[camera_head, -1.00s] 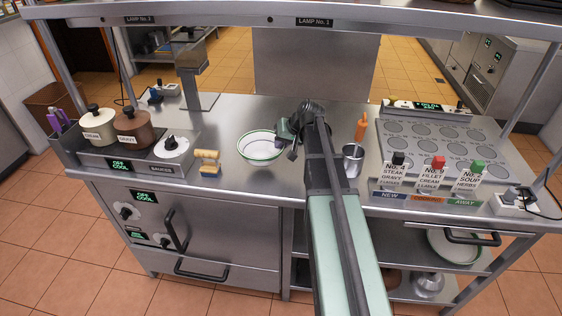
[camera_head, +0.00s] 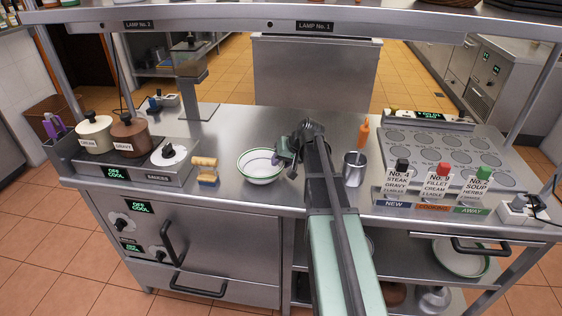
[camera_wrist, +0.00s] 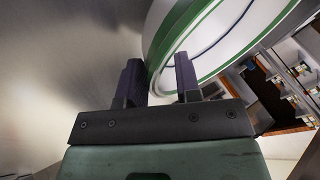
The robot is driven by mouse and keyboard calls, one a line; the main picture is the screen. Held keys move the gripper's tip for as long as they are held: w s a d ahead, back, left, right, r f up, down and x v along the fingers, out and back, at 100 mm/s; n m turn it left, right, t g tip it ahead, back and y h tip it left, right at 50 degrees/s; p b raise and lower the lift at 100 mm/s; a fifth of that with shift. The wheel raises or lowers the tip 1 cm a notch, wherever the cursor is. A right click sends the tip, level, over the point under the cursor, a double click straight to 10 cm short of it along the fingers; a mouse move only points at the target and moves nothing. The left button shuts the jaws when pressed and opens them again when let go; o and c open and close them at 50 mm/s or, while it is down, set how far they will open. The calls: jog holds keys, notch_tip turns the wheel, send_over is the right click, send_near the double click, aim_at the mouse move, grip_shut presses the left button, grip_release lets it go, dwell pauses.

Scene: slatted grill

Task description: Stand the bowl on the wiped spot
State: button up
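The white bowl with green bands (camera_head: 260,167) is near the middle of the counter (camera_head: 230,120), just left of my gripper (camera_head: 283,152). In the wrist view the bowl (camera_wrist: 215,45) fills the upper middle. No wiped spot can be made out on the steel.
A wooden-topped brush or sponge (camera_head: 205,172) stands left of the bowl. A metal cup (camera_head: 354,170) and an orange bottle (camera_head: 363,133) stand right of my arm. Counter behind the bowl is clear.

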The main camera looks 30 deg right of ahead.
jog(key=shift+r, duration=0.2)
jog(key=p+v, duration=1)
jog(key=v, duration=0.1)
jog(key=s+a+n+g+h, duration=0.1)
jog(key=s+a, duration=0.3)
jog(key=a, duration=0.4)
jog(key=s+a+f+n+g+h, duration=0.1)
jog(key=s+a+g, duration=0.2)
jog(key=a, duration=0.6)
jog(key=s+a+f+n+g+h, duration=0.1)
jog(key=s+a+n, duration=0.1)
jog(key=s+a, duration=0.5)
jog(key=shift+s+a+f+g+h, duration=0.15)
jog(key=shift+s+a+g+h, duration=0.2)
jog(key=shift+a, duration=0.65)
jog(key=shift+w, duration=0.1)
